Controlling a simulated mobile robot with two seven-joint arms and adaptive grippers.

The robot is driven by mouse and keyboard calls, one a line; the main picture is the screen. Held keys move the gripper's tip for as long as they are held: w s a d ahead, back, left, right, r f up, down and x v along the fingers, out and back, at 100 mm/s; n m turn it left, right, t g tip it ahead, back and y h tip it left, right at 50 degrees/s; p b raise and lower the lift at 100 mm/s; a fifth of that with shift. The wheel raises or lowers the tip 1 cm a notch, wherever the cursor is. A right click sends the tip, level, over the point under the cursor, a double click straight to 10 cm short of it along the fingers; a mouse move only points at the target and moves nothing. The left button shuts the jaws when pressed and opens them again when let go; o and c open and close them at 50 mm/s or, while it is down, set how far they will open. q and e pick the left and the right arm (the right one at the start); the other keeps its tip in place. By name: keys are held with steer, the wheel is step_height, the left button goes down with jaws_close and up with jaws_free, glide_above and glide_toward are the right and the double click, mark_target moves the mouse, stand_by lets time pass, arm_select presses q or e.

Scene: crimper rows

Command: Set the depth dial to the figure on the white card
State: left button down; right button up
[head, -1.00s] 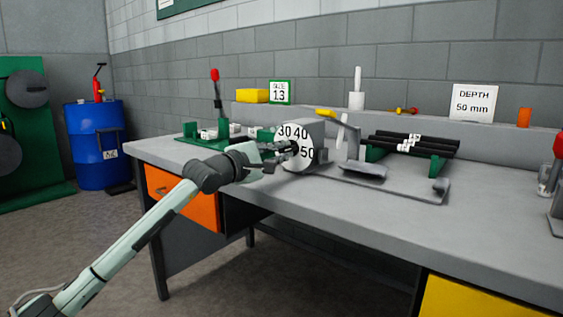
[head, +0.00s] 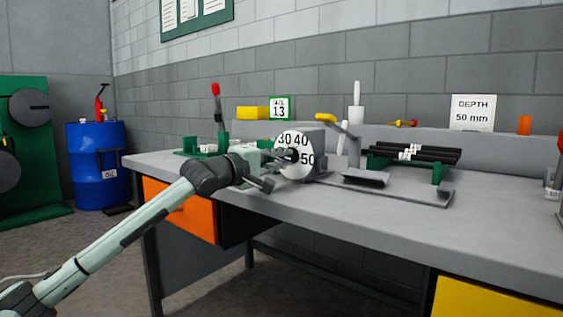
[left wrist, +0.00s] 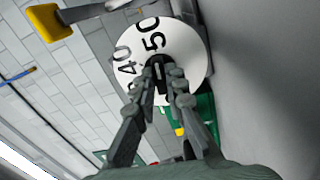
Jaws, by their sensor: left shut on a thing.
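The depth dial (head: 296,173) is a white disc on the side of a grey machine on the bench. The figures 30, 40 and 50 show on it, with 40 near the top and 50 at the right. The white card (head: 472,113) at the back reads "DEPTH 50 mm". My left gripper (head: 285,154) is at the dial's centre. In the left wrist view its fingers (left wrist: 159,78) are shut on the dark knob (left wrist: 157,63) of the dial, with 40 and 50 readable beside it. I cannot make out an index mark. My right gripper is not in view.
A yellow-handled lever (head: 327,118) rises behind the dial. A rack of black rods (head: 415,153) stands to its right. A green stand with a red-tipped lever (head: 216,90) is left of the dial. A card reading 13 (head: 280,108) stands behind. The bench front (head: 400,220) is clear.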

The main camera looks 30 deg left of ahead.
arm_select(q)
steer(key=c, duration=1.6)
jaws_free()
steer(key=shift+o, duration=0.2)
steer(key=shift+s+f, duration=0.1)
steer(key=shift+s, duration=0.2)
steer(key=s, duration=1.1)
steer(key=shift+s+a, duration=0.2)
steer(key=shift+a, duration=0.25)
